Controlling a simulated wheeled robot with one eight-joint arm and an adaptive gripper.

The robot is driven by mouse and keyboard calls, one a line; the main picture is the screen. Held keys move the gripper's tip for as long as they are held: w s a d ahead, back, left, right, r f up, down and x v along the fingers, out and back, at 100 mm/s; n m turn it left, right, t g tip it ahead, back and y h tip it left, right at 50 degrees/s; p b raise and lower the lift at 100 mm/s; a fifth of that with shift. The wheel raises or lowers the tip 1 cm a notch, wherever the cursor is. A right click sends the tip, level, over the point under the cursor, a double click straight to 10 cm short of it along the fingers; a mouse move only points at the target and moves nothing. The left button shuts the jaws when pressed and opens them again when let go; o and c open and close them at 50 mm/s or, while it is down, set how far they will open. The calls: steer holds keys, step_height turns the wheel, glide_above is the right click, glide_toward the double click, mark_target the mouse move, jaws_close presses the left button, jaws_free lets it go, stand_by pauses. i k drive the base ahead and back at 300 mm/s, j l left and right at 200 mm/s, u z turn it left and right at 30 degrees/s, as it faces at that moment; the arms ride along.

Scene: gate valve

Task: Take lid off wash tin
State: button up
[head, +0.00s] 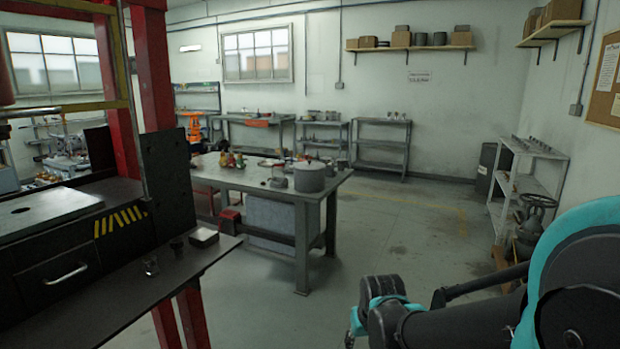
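A grey round tin (310,177), which looks like the wash tin, stands upright on the right end of the workbench (262,187) in the middle of the room. Its top looks covered by a flat lid (310,165) with a small raised part, but it is too small to tell how the lid sits. My arm shows at the lower right, well apart from the tin and nearer to me. My gripper cannot be made out; the arm runs down toward the bottom edge of the picture.
A red press frame (152,70) and a dark side table (150,290) stand at the near left. A grey shelf (527,178) and a valve (535,215) are at right. Floor right of the bench is clear.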

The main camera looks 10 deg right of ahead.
mark_target(309, 165)
steer(key=i+l, duration=0.1)
steer(key=i, duration=0.4)
steer(key=i+l, duration=0.1)
steer(key=i, duration=0.45)
